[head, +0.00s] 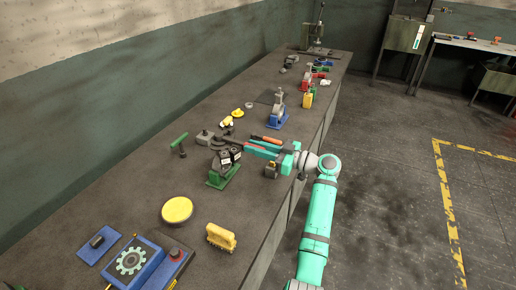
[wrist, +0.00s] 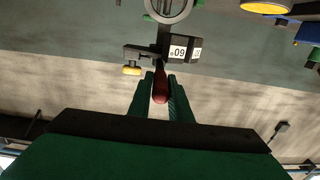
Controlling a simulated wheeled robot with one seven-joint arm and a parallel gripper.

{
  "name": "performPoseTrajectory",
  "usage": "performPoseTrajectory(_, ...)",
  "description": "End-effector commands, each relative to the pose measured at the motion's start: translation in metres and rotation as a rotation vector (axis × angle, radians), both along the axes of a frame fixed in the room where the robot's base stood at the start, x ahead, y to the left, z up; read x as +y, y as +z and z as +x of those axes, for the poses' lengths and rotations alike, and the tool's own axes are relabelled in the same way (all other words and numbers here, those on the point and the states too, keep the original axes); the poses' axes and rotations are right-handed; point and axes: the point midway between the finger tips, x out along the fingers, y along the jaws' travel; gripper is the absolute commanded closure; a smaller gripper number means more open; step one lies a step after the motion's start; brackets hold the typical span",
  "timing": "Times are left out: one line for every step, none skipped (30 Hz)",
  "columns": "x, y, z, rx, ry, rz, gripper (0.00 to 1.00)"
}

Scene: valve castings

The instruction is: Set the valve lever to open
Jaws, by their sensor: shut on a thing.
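The valve (head: 227,159) is a dark casting with white labels on a green stand (head: 222,180), left of my gripper in the head view. In the wrist view a label (wrist: 178,53) on it reads 09 as pictured, possibly upside down. The lever's red grip (wrist: 160,86) lies between my gripper's fingers (wrist: 160,92), with its dark shank running up toward the valve. My gripper (head: 262,149) is shut on this grip in the head view, out to the right of the valve. The fingers partly hide the lever there.
An orange-handled tool (head: 266,139) lies just behind my gripper. A small dark and yellow block (head: 271,170) stands close in front. A green T-handle (head: 179,143) is left of the valve.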

Motion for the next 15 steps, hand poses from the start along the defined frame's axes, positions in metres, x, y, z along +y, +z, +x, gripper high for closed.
performPoseTrajectory(-0.0002,0.0,0.0016,0.001,-0.005,-0.002,1.0)
performPoseTrajectory(-0.0003,0.0,0.0017,0.001,-0.005,-0.002,1.0)
performPoseTrajectory(0.0001,0.0,0.0017,0.001,-0.005,-0.002,1.0)
performPoseTrajectory(0.0004,0.0,0.0019,0.001,-0.005,-0.002,1.0)
performPoseTrajectory(0.0004,0.0,0.0019,0.001,-0.005,-0.002,1.0)
performPoseTrajectory(0.0005,0.0,0.0019,0.001,-0.005,-0.002,1.0)
performPoseTrajectory(0.0005,0.0,0.0019,0.001,-0.005,-0.002,0.78)
performPoseTrajectory(0.0005,0.0,0.0019,0.001,-0.005,-0.002,0.7)
performPoseTrajectory(0.0006,0.0,0.0018,0.001,-0.005,-0.002,0.64)
performPoseTrajectory(0.0005,0.0,0.0017,0.001,-0.005,-0.002,0.64)
performPoseTrajectory(-0.0002,0.0,0.0016,0.001,-0.005,-0.002,0.64)
performPoseTrajectory(-0.0005,0.0,0.0015,0.001,-0.005,-0.002,0.64)
performPoseTrajectory(-0.0006,0.0,0.0015,0.0,-0.005,-0.001,0.64)
performPoseTrajectory(-0.0007,0.0,0.0015,0.0,-0.005,-0.001,0.64)
performPoseTrajectory(-0.0006,0.0,0.0013,0.0,-0.005,-0.001,0.64)
